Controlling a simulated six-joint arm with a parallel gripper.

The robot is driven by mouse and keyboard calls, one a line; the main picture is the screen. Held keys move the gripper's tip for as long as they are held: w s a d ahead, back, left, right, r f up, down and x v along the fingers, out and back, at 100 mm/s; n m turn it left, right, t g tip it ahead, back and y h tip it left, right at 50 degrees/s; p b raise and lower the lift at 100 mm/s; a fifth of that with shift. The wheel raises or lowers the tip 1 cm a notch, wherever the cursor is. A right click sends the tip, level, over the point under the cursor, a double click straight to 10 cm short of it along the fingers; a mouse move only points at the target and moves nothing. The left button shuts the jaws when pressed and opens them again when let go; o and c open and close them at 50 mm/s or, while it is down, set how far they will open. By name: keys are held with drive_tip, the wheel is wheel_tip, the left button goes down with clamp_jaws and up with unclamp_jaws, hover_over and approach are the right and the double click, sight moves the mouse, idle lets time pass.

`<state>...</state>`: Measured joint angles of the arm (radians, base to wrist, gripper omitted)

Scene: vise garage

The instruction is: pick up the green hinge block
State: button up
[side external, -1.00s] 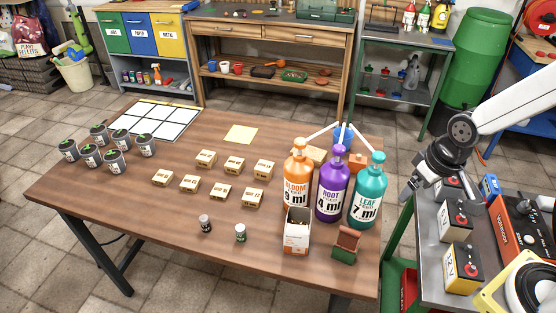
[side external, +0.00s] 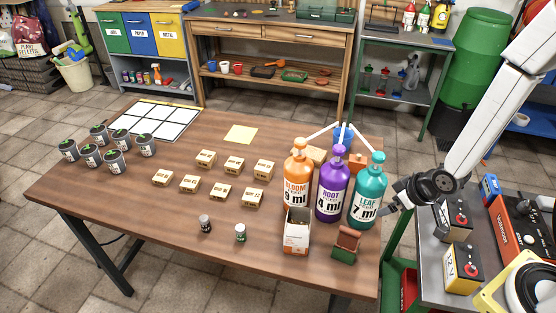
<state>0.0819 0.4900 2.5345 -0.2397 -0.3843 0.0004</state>
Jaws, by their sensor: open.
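The green hinge block (side external: 343,256) stands near the front right corner of the wooden table, with a reddish-brown upper part (side external: 348,238) above its green lower part. My gripper (side external: 387,211) is open and empty, past the table's right edge. It is up and to the right of the hinge block, apart from it, and close beside the teal bottle (side external: 368,195). The hinge block is in plain view.
Orange (side external: 297,180) and purple (side external: 332,188) bottles stand behind the hinge block. A white box (side external: 296,233) is just left of it. Small labelled boxes, two small vials and dark pots are farther left. A cart (side external: 435,275) with batteries stands at right.

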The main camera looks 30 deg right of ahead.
sight(347, 251)
drive_tip(key=a+f+y, duration=0.1)
drive_tip(key=f, duration=0.1)
drive_tip(key=s+a+f+t+y, duration=0.1)
drive_tip(key=f, duration=0.2)
drive_tip(key=s+a+f+t+y, duration=0.1)
drive_tip(key=f, duration=0.1)
drive_tip(key=shift+a+f+n, duration=0.1)
drive_tip(key=shift+f+n, duration=0.05)
drive_tip(key=shift+n, duration=0.25)
drive_tip(key=s+a+n+t+y, duration=0.2)
drive_tip(key=a, duration=0.1)
drive_tip(key=shift+s+a+f+n+y, duration=0.2)
drive_tip(key=shift+s+f+n+y, duration=0.1)
drive_tip(key=shift+f+y, duration=0.1)
drive_tip(key=shift+s+a+r+n+t+y, duration=0.25)
drive_tip(key=shift+s+a+n+t+y, duration=0.25)
drive_tip(key=shift+s+a+n+t, duration=0.25)
drive_tip(key=shift+x, duration=1.3)
drive_tip(key=shift+w, duration=0.15)
drive_tip(key=shift+x, duration=2.5)
drive_tip(key=shift+a, duration=0.1)
